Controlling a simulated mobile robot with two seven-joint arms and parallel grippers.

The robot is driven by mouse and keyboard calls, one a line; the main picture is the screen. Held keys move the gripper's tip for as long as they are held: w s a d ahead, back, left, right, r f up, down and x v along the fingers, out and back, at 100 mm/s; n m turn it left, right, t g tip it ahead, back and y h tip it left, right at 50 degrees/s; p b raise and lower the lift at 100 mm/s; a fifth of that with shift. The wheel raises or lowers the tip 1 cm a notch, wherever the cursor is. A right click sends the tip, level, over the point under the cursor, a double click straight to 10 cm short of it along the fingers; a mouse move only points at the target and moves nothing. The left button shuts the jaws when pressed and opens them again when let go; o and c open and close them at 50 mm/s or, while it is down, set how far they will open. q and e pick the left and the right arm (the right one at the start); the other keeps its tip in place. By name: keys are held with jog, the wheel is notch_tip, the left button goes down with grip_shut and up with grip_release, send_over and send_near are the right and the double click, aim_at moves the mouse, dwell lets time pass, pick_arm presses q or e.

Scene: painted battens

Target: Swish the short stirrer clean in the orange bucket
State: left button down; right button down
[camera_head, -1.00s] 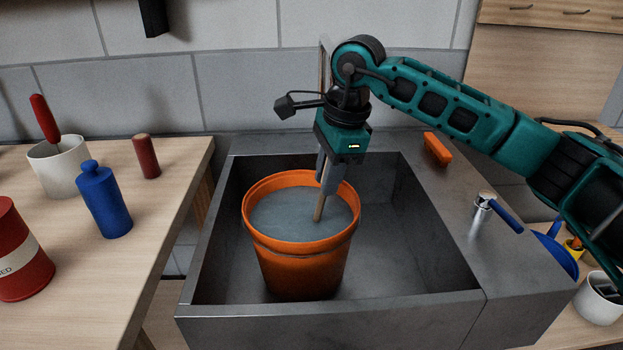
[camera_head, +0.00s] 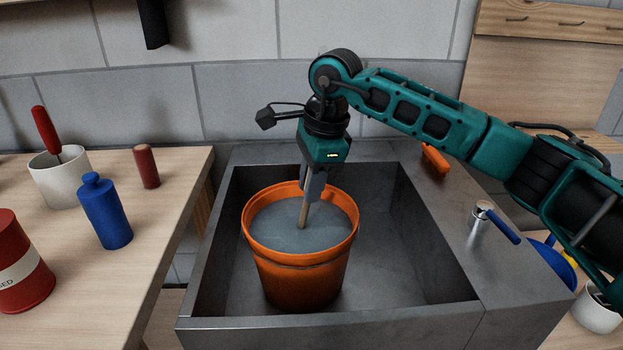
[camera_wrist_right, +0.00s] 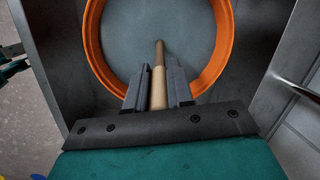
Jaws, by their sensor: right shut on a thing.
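The orange bucket (camera_head: 302,275) stands upright in the grey sink and holds grey liquid (camera_head: 275,222). My right gripper (camera_head: 312,196) points down over the bucket and is shut on the short stirrer (camera_head: 304,213), a thin wooden stick. The stirrer's lower end meets the liquid; what lies under the surface is hidden. In the right wrist view, the stirrer (camera_wrist_right: 158,80) sits between the two dark fingers (camera_wrist_right: 158,92), with the bucket's rim (camera_wrist_right: 95,45) around it.
The sink's walls (camera_head: 205,240) surround the bucket, with free floor to its right. A tap with a blue lever (camera_head: 503,226) and an orange block (camera_head: 435,160) are on the right ledge. A blue bottle (camera_head: 105,212), white pot (camera_head: 60,185) and red can (camera_head: 18,275) stand on the left bench.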

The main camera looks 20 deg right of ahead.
jog(key=shift+r, duration=0.1)
dwell(0.3)
jog(key=shift+p+v, duration=2.75)
jog(key=shift+v, duration=1.6)
jog(key=p+v, duration=0.2)
jog(key=v, duration=0.1)
jog(key=shift+w+a+r, duration=0.1)
jog(key=shift+w+a, duration=0.1)
jog(key=shift+w, duration=0.05)
jog(key=shift+p+v, duration=0.35)
jog(key=shift+v, duration=0.5)
jog(key=shift+w+a, duration=0.15)
